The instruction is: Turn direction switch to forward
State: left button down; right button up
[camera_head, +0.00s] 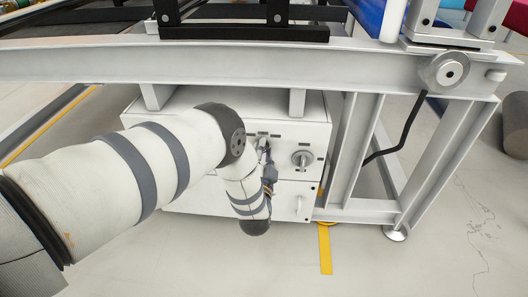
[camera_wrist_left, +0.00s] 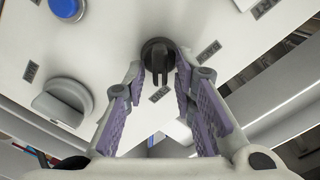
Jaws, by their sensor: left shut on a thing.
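A black rotary switch (camera_wrist_left: 158,55), which I take to be the direction switch, sits on the white panel in the left wrist view. Its raised handle lies between the fingertips of my left gripper (camera_wrist_left: 158,68), which is shut on it. In the head view my left gripper (camera_head: 267,160) is at the front of the white control box (camera_head: 240,107), and the arm hides much of the panel and the switch. My right gripper is not in view.
A larger grey knob (camera_head: 302,158) is on the panel right of my gripper; it also shows in the left wrist view (camera_wrist_left: 65,100). A blue button (camera_wrist_left: 66,8) is nearby. A pale metal beam (camera_head: 230,62) runs above the box, and frame legs (camera_head: 345,150) stand right of it.

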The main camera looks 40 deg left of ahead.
pick_arm(q)
jog(key=c, duration=1.7)
grip_release()
jog(key=shift+o, duration=0.2)
jog(key=v, duration=1.2)
jog(key=shift+f, duration=0.1)
